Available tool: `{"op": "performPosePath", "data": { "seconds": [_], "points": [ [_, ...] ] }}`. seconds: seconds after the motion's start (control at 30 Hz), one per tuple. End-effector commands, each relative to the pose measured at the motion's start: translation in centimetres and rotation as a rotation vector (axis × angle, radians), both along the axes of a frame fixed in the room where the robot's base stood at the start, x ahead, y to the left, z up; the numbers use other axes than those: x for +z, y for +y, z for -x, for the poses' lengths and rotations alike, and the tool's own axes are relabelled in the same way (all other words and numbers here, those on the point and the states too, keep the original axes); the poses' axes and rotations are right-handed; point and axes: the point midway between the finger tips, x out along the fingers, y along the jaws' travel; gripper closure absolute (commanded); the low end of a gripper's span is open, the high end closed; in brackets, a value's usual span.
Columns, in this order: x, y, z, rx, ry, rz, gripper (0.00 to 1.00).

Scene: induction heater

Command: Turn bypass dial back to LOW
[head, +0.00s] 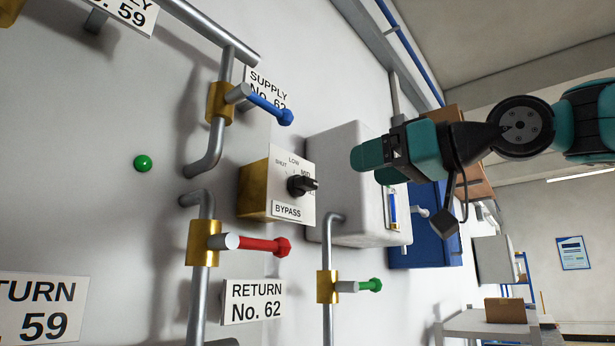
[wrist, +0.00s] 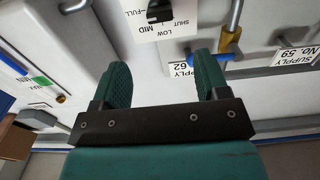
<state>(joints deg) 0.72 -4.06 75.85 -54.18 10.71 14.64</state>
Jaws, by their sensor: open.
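The bypass dial (head: 300,186) is a black knob on a white plate marked SHUT, LOW, MID and FULL, on a brass box. In the head view its grip juts to the right; I cannot tell its exact setting. In the wrist view the dial (wrist: 159,11) is cut by the top edge, with the scale words below and beside it. My gripper (head: 362,158) is to the right of the dial and slightly higher in the head view, apart from it. In the wrist view my gripper (wrist: 162,64) has its two green fingers spread, with nothing between them.
A blue supply valve handle (head: 272,107) is above the dial, a red return handle (head: 262,245) below left and a green handle (head: 362,286) below right. A pale rounded box (head: 337,150) stands behind my gripper. A table (head: 480,322) is at the lower right.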

Motion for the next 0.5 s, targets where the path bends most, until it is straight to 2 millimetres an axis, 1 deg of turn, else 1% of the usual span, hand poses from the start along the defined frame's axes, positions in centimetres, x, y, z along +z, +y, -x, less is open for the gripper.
{"op": "performPosePath", "data": {
  "seconds": [0.03, 0.3, 0.5],
  "points": [
    [0.3, 1.3, -0.7, 0.009, 0.006, 0.001, 0.32],
    [0.3, 6.2, -4.5, 0.005, 0.007, 0.004, 0.32],
    [0.3, 8.9, -6.8, 0.001, 0.005, 0.003, 0.32]
  ]
}}
